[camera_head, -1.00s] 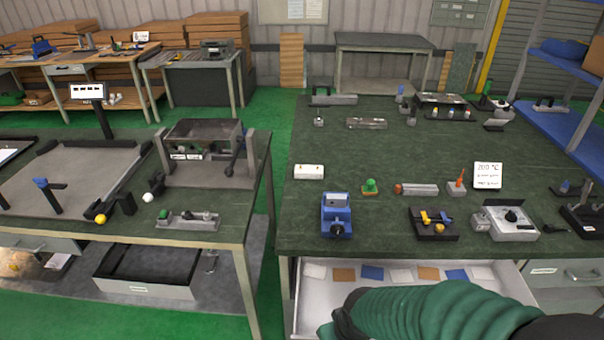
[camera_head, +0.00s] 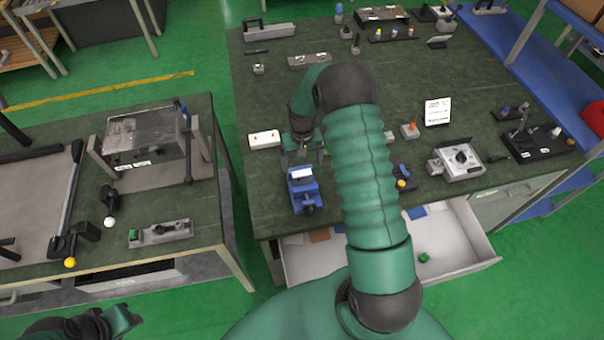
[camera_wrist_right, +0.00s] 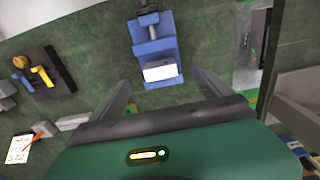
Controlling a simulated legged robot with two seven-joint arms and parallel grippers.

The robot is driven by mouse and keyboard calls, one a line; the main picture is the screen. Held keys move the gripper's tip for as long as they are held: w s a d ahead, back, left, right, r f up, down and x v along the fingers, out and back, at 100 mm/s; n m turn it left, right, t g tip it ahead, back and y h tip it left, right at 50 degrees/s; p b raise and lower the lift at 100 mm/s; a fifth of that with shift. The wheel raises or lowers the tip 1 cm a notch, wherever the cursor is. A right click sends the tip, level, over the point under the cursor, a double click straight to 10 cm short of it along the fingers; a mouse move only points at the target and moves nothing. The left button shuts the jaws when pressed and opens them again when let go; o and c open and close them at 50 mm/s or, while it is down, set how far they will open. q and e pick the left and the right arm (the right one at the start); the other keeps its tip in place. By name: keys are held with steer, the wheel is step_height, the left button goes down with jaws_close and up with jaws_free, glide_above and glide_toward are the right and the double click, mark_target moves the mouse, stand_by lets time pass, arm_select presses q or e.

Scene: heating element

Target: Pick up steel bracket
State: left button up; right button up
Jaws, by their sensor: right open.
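A flat grey metal piece (camera_head: 309,61) lies toward the back of the right-hand workbench; I cannot tell for sure that it is the steel bracket. My right gripper (camera_head: 302,150) is low over the front left of this bench, just behind the blue vise (camera_head: 304,190). My right arm hides the middle of the bench. My left gripper does not show; only left arm parts appear at bottom left.
A white box (camera_head: 264,140) stands left of the gripper. A white temperature sign (camera_head: 438,112) and a dial unit (camera_head: 456,161) stand right of the arm. An open drawer (camera_head: 470,244) juts from the bench front.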

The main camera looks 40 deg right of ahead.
mark_target(302, 172)
steer(key=f, duration=0.2)
steer(key=w+f, duration=0.1)
steer(key=f, duration=0.1)
steer(key=shift+d+f+p, duration=0.1)
steer(key=shift+f+p, duration=0.05)
steer(key=shift+p, duration=0.25)
steer(key=f+p, duration=0.1)
steer(key=f, duration=0.1)
steer(key=d+f+p, duration=0.1)
steer(key=f, duration=0.1)
steer(key=shift+w, duration=0.1)
steer(key=shift+f, duration=0.5)
steer(key=shift+a, duration=0.15)
steer(key=shift+c, duration=0.4)
steer(key=shift+w+a, duration=0.1)
steer(key=c, duration=0.5)
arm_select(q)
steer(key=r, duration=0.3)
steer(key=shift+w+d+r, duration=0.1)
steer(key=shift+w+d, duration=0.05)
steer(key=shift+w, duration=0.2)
arm_select(e)
steer(key=c, duration=1.2)
